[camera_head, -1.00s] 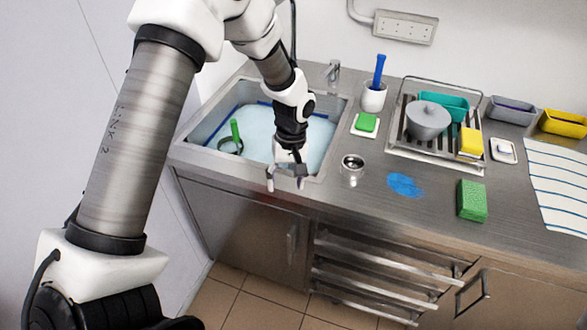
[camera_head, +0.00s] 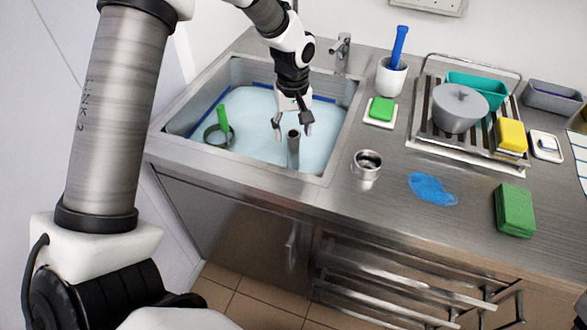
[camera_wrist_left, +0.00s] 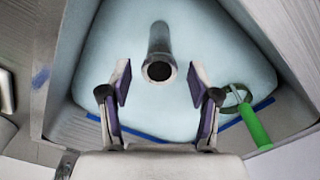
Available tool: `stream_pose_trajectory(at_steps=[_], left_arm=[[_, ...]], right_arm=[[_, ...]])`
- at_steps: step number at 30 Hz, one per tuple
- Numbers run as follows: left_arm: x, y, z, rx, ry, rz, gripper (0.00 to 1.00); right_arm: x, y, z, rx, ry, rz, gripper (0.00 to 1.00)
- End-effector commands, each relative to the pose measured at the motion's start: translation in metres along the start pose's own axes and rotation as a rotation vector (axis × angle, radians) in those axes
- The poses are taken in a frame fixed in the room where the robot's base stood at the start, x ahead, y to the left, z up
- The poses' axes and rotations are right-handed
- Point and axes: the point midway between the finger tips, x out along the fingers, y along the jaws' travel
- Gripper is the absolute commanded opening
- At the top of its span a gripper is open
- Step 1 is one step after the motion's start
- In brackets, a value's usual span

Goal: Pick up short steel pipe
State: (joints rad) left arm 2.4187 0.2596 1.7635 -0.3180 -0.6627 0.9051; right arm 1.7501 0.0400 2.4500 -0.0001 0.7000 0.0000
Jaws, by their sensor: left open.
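The short steel pipe (camera_head: 293,150) stands upright in the sink (camera_head: 327,160), in pale blue water or lining. In the left wrist view the pipe (camera_wrist_left: 159,62) shows its open round end, lying between and a little beyond the fingertips. My left gripper (camera_head: 293,132) is open above the sink, just over the pipe, with its fingers apart on either side. In the left wrist view both fingers of the left gripper (camera_wrist_left: 159,84) show, with a gap on each side of the pipe. The right gripper is not in view.
A green-handled tool (camera_head: 222,122) with a dark ring stands in the sink's left part. Right of the sink are a steel cup (camera_head: 367,165), a green sponge on a white dish (camera_head: 381,110), a blue patch (camera_head: 432,189) and a dish rack (camera_head: 465,142). The faucet (camera_head: 341,52) stands behind.

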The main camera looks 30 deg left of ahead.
Motion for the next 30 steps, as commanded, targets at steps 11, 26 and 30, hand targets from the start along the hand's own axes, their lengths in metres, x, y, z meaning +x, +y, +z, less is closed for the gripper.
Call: stream_pose_trajectory(at_steps=[11, 26, 30], left_arm=[[0.052, 0.001, -0.002, 0.0, -0.001, -0.001, 0.62], [0.052, 0.001, -0.002, 0.0, 0.0, 0.0, 0.04], [0.052, 0.001, -0.002, 0.0, 0.0, 0.0, 0.04]], right_arm=[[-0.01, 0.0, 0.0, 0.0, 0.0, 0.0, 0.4], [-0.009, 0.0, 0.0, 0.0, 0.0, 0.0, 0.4], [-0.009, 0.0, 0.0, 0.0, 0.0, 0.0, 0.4]])
